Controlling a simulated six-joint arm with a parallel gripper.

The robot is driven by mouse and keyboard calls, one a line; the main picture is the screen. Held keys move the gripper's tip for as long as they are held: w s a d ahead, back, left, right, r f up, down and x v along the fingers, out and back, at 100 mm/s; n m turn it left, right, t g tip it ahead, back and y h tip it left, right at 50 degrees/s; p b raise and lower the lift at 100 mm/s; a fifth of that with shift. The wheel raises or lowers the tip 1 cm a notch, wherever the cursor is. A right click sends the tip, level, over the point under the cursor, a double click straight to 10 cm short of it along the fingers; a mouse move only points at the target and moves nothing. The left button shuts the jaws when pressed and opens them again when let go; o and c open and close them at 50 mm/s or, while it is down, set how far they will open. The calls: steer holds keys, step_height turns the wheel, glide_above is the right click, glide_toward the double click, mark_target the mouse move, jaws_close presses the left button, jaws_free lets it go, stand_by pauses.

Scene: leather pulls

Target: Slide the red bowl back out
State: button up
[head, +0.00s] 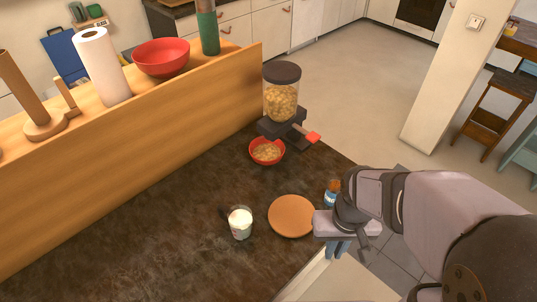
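A small red bowl (255,158) with cereal in it stands on the dark counter, below the cereal dispenser (281,92). The dispenser has a dark lid, a clear hopper of cereal and a red-tipped handle (313,137). I cannot tell exactly how far the bowl sits under the outlet. A larger red bowl (161,57) rests on the wooden ledge at upper left. My gripper (338,250) points down near the counter's front right edge, to the lower right of the small bowl and well apart from it. Its fingers are small and partly hidden, so their opening is unclear.
A brown round plate (291,216) and a cup of white contents (240,223) lie between the small bowl and the front edge. A small blue-labelled bottle (331,193) stands by my wrist. The wooden ledge (130,165) walls the left; the counter's left part is clear.

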steer(key=o, duration=0.5)
steer(key=shift+w, duration=0.15)
steer(key=o, duration=0.3)
steer(key=shift+w+d+f, duration=0.1)
steer(key=shift+w, duration=0.2)
steer(key=w+f+t, duration=0.2)
steer(key=w+t, duration=0.4)
steer(key=w, duration=1.4)
steer(key=w+a+f+t+y, duration=0.1)
steer(key=w+a, duration=0.1)
steer(key=w, duration=0.2)
steer(key=w+a+f+t+y+b, duration=0.1)
steer(key=w+a+t+y, duration=0.1)
steer(key=w, duration=0.2)
steer(key=w+a+f+t+y+b, duration=0.1)
steer(key=w+a, duration=0.1)
steer(key=w, duration=0.2)
steer(key=shift+a+f+n+t, duration=0.15)
steer(key=shift+f+n+t, duration=0.05)
steer(key=shift+n+t, duration=0.2)
steer(key=shift+w+a+f+y, duration=0.1)
steer(key=shift+w+a+y, duration=0.2)
steer(key=shift+a+y, duration=0.4)
steer(key=shift+w, duration=0.1)
